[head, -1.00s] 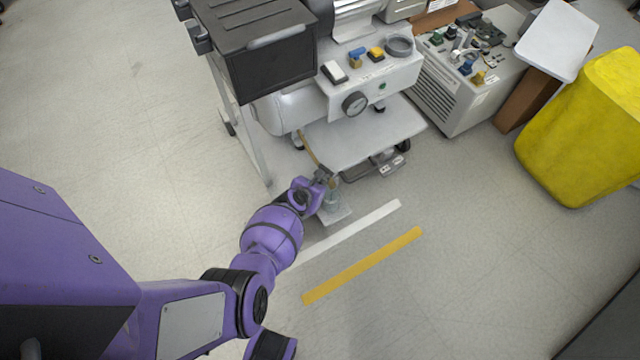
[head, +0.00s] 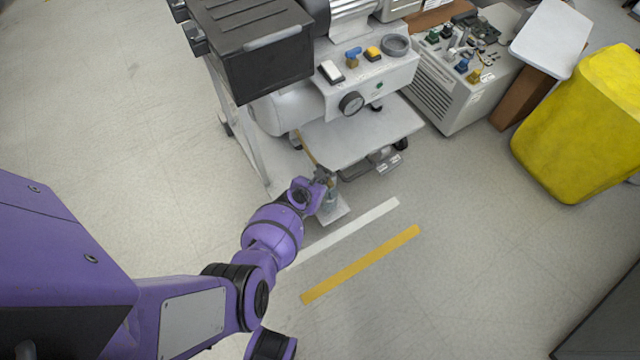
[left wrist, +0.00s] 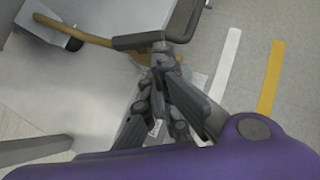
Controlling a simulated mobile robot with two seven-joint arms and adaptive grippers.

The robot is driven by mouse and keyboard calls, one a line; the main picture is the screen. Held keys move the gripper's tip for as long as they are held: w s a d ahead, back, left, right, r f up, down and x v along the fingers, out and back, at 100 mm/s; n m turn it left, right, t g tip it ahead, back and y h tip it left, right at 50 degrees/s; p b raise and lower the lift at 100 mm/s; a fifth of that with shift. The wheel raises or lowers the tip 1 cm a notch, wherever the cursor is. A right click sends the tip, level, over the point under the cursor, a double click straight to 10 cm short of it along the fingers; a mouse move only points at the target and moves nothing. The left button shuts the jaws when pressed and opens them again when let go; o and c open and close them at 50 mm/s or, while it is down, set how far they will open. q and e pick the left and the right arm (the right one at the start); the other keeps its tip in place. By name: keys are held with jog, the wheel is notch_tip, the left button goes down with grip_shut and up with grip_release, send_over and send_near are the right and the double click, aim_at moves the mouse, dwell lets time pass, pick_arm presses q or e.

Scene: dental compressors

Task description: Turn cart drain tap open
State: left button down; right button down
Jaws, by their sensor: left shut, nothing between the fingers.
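The compressor cart (head: 365,135) stands at the top centre, with a white lower shelf. I cannot make out the drain tap; the fingers cover that area. My right gripper is out of view.
A black box (head: 255,50) sits on the cart's left side. A second grey unit (head: 450,100) and a yellow bin (head: 580,130) stand to the right. White (head: 360,225) and yellow (head: 360,264) floor strips lie in front. The floor around them is clear.

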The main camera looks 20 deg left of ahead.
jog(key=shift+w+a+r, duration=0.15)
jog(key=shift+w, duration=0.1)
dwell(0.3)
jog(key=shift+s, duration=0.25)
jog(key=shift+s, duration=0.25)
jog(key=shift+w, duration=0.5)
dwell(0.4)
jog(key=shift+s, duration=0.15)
